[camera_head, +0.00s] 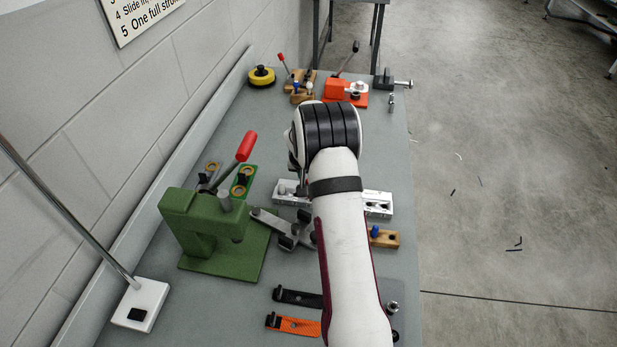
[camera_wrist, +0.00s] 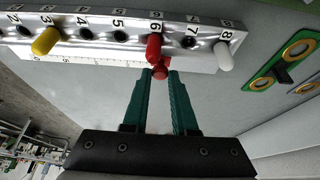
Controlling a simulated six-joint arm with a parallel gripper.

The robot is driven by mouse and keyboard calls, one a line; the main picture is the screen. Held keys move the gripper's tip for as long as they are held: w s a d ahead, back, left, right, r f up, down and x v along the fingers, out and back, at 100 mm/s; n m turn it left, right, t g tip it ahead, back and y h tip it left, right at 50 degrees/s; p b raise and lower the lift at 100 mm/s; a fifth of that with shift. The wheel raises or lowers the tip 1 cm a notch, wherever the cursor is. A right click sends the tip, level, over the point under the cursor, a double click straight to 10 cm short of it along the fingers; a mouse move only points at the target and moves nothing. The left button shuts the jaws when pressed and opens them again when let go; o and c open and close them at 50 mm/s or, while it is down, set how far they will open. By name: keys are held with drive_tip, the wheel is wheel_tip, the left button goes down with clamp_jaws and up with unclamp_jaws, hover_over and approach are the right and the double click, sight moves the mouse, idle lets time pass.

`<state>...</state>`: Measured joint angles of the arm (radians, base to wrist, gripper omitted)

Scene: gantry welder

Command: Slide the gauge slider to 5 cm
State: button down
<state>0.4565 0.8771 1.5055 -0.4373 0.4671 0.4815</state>
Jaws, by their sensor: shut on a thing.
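A red knob (camera_wrist: 154,47) sits at the 6 mark, a yellow peg (camera_wrist: 46,40) near 3 and a white peg (camera_wrist: 223,56) at 8. My gripper (camera_wrist: 160,76) has its teal fingers closed around the red knob's lower end. In the head view the bar (camera_head: 377,204) shows on both sides of my arm, which hides my fingers and the red knob.
A green press (camera_head: 205,232) with a red handle stands left of the bar. A grey jointed fixture (camera_head: 290,232) lies close in front of it. A green ringed plate (camera_head: 243,182) is to the left, a wooden block (camera_head: 386,237) to the right. The table's right edge is near.

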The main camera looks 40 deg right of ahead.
drive_tip(key=shift+s+d, duration=0.1)
drive_tip(key=s+d, duration=1)
drive_tip(key=shift+s+d, duration=0.25)
drive_tip(key=c, duration=0.7)
unclamp_jaws()
drive_tip(key=v, duration=1.5)
drive_tip(key=shift+a+r, duration=0.1)
drive_tip(key=shift+r, duration=0.3)
